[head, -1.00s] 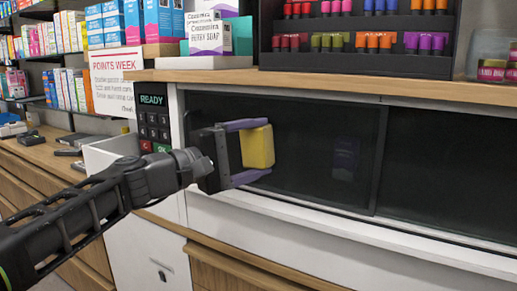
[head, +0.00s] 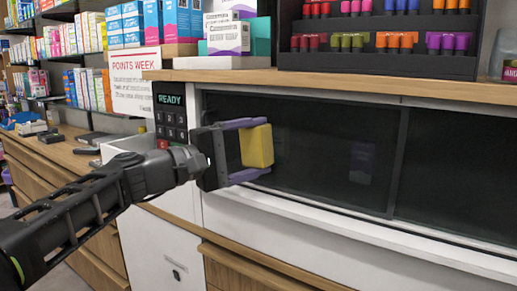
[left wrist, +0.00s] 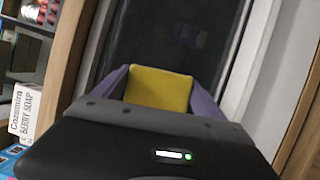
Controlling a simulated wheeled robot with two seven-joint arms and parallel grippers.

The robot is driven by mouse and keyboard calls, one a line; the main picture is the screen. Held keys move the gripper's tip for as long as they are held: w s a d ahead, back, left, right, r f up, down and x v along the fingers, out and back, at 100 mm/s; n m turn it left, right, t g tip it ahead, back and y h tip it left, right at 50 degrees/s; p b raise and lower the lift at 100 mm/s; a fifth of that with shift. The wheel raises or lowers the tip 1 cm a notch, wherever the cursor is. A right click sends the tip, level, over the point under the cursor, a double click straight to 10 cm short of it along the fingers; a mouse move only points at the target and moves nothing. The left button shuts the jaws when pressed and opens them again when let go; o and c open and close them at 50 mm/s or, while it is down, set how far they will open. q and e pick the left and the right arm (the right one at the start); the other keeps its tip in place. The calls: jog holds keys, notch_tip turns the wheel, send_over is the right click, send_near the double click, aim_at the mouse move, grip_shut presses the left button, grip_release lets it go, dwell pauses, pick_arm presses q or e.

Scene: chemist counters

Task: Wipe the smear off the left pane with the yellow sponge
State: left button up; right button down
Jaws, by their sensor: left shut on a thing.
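The yellow sponge (head: 257,146) is between the purple fingers of my left gripper (head: 261,148), which is shut on it. The sponge also shows in the left wrist view (left wrist: 158,89), with a finger on each side. In the head view it lies over the left part of the left pane (head: 320,150), a dark glass pane; I cannot tell whether it touches the glass. I cannot make out a clear smear. A dim bluish-purple shape (head: 362,161) shows on or behind the glass farther right. My right gripper is not in view.
The right pane (head: 455,180) is past a dark frame bar. A wooden counter top (head: 330,77) with boxes and a dark display rack (head: 385,50) runs above. A keypad reading READY (head: 171,118) stands just left. A white ledge (head: 330,222) runs below the panes.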

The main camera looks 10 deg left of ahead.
pick_arm(q)
jog(key=shift+s+a+b, duration=0.25)
jog(key=shift+s+a, duration=0.05)
jog(key=shift+s, duration=0.45)
jog(key=shift+s+a+b, duration=0.2)
jog(key=shift+s+a, duration=0.1)
jog(key=shift+s, duration=0.45)
jog(key=shift+s+a+b, duration=0.25)
jog(key=shift+s+a, duration=0.05)
jog(key=shift+s, duration=0.45)
jog(key=s, duration=0.1)
jog(key=s+a+b, duration=0.1)
jog(key=shift+s, duration=0.4)
jog(key=shift+f, duration=0.1)
